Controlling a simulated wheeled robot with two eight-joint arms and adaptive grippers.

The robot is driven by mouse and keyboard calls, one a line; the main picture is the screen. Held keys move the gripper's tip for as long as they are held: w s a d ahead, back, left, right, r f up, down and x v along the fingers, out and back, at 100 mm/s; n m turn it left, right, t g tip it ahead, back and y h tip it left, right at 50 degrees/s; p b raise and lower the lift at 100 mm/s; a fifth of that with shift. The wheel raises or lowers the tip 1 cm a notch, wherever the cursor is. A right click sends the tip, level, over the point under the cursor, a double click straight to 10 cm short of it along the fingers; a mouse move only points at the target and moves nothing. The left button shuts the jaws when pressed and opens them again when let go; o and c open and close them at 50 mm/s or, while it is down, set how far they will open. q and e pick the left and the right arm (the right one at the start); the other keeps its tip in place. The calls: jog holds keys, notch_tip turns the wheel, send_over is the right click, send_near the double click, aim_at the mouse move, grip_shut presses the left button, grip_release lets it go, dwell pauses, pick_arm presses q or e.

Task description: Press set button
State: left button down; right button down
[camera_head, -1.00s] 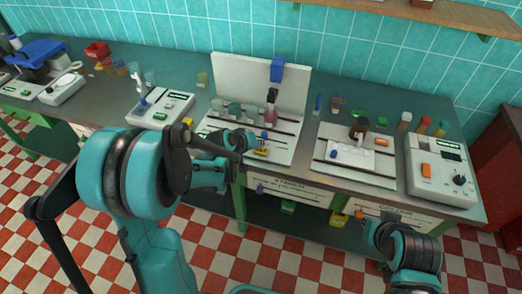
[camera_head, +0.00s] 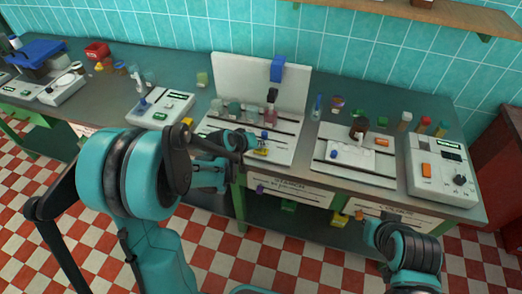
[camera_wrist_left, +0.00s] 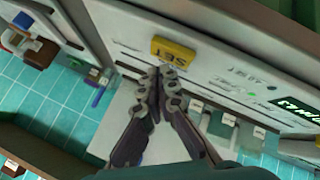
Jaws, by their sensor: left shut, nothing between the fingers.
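The SET button is a yellow block with dark lettering (camera_wrist_left: 172,50) on a pale panel in the left wrist view. In the head view it shows as a small yellow piece (camera_head: 261,152) at the front of the middle white station. My left gripper (camera_wrist_left: 157,76) is shut and empty, its fingertips together just below and slightly left of the button. I cannot tell whether they touch it. In the head view the left gripper (camera_head: 247,141) is small, just left of the yellow piece.
The middle station has a white back wall (camera_head: 245,75) and several small vessels. A white device (camera_head: 160,106) stands left, another station (camera_head: 350,150) and a white control box (camera_head: 440,170) right. A lit green display (camera_wrist_left: 300,108) is at the panel's right in the wrist view.

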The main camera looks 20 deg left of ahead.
aim_at(260, 151)
pick_arm(q)
jog(key=shift+f, duration=0.35)
jog(key=shift+f+b, duration=0.45)
jog(key=shift+b, duration=0.25)
jog(key=shift+r, duration=0.1)
dwell(0.5)
jog(key=shift+r+p, duration=0.7)
jog(key=shift+r, duration=0.1)
notch_tip(260, 151, up, 5)
jog(key=p, duration=0.4)
jog(key=shift+r, duration=0.1)
dwell(0.5)
